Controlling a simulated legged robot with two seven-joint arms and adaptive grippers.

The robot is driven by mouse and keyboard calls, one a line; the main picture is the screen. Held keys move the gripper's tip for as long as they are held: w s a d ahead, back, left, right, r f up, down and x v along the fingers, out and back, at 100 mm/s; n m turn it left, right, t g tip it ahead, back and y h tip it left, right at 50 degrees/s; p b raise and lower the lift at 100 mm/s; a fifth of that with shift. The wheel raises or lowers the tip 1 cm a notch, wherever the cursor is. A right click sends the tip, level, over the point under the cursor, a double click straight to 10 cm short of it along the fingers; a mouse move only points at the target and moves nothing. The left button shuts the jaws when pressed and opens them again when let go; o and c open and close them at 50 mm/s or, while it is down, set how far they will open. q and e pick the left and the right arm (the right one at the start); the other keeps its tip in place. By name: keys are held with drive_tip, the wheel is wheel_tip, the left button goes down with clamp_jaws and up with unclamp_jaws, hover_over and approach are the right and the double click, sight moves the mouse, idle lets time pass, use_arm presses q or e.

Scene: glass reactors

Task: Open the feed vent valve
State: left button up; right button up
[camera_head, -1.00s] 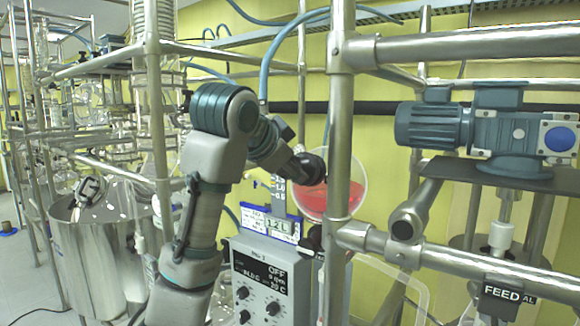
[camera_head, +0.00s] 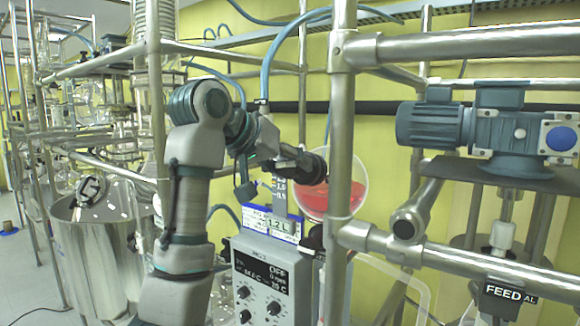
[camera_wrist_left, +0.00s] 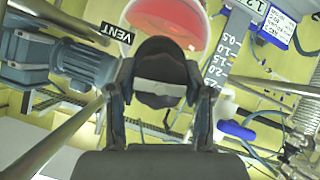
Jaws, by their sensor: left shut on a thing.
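The feed vent valve shows in the left wrist view as a dark rounded handle (camera_wrist_left: 160,84) with a pale band, beside a black "VENT" label (camera_wrist_left: 116,33). My left gripper (camera_wrist_left: 160,98) is shut on this handle, one finger on each side. In the head view my left gripper (camera_head: 308,162) reaches in from the left, in front of a round glass vessel (camera_head: 345,183) with red contents. The handle's own shape is mostly hidden by the gripper there. My right gripper is not in view.
A steel frame post (camera_head: 340,120) stands just right of my left gripper. A control box (camera_head: 272,285) with knobs is below it. A blue-grey motor (camera_head: 435,124) sits at the right, with a "FEED" label (camera_head: 503,292) lower down. A steel tank (camera_head: 95,245) stands at the left.

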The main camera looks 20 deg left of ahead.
use_arm(q)
drive_tip(key=n, duration=0.1)
drive_tip(key=n+h, duration=0.1)
drive_tip(key=n, duration=0.1)
drive_tip(key=shift+f+b, duration=0.25)
drive_tip(key=shift+b, duration=0.05)
drive_tip(key=n+h+b, duration=0.1)
drive_tip(key=n, duration=0.2)
drive_tip(key=n+h+b, duration=0.1)
drive_tip(key=n, duration=0.2)
drive_tip(key=shift+f+t+b, duration=0.1)
drive_tip(key=shift+t+b, duration=0.25)
drive_tip(key=shift+t, duration=0.05)
drive_tip(key=n+b, duration=0.2)
drive_tip(key=n, duration=0.1)
drive_tip(key=shift+n+t+h, duration=0.4)
drive_tip(key=n+t+b, duration=0.1)
drive_tip(key=n, duration=0.2)
drive_tip(key=shift+w+f+n+b, duration=0.1)
drive_tip(key=shift+n+b, duration=0.3)
drive_tip(key=n+t+b, duration=0.1)
drive_tip(key=n, duration=0.3)
drive_tip(key=shift+d+b, duration=0.1)
drive_tip(key=shift+b, duration=0.25)
drive_tip(key=n+t+b, duration=0.1)
drive_tip(key=n, duration=0.3)
drive_tip(key=shift+y, duration=0.3)
drive_tip(key=shift+n+t+y+b, duration=0.35)
drive_tip(key=shift+n+t, duration=0.25)
drive_tip(key=shift+n, duration=1.2)
